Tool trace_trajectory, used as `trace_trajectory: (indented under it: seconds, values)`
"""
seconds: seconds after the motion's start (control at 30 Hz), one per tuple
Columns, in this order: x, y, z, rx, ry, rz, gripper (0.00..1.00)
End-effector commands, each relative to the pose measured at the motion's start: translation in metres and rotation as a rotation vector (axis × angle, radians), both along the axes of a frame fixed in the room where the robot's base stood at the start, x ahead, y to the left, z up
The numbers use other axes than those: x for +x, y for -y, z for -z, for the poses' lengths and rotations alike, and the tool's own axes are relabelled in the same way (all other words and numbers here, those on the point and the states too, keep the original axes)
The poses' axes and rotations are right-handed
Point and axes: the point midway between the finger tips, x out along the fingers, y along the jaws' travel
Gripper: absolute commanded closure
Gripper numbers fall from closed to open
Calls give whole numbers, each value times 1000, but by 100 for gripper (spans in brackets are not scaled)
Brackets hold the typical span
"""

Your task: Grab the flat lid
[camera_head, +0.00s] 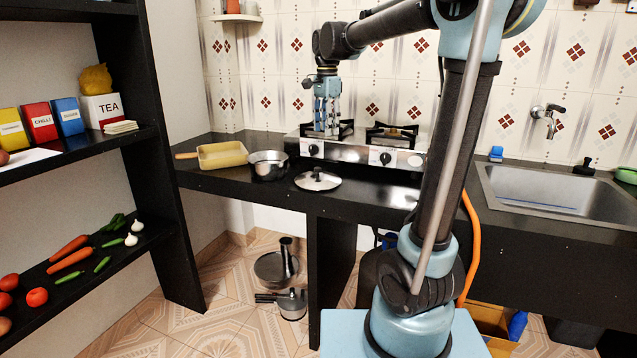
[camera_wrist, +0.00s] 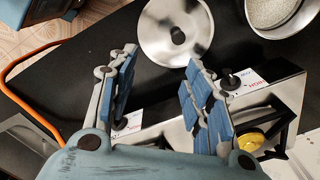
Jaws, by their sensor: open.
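The flat lid (camera_head: 317,180) is a round, shiny steel disc with a dark knob in its middle. It lies on the black counter in front of the stove, near the counter's front edge. In the wrist view the lid (camera_wrist: 159,46) shows at the top centre, just beyond the fingertips, its knob right of its middle. My gripper (camera_head: 327,130) points down above the stove's left part, higher than the lid and behind it. In the wrist view my gripper (camera_wrist: 160,66) has its blue-padded fingers spread, with nothing between them.
A steel pot (camera_head: 268,166) stands left of the lid, with a yellow rectangular pan (camera_head: 222,155) farther left. The two-burner stove (camera_head: 353,151) stands behind the lid. The sink (camera_head: 560,190) is to the right. Bare counter lies around the lid's right side.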

Motion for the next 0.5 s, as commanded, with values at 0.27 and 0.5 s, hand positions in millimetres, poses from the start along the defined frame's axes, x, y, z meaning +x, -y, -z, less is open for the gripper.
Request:
trace_trajectory:
  seconds: [0.27, 0.5]
  values:
    - [25, -30, -7, -6, -16, 95, 54]
    - [26, -31, 25, -6, -16, 102, 54]
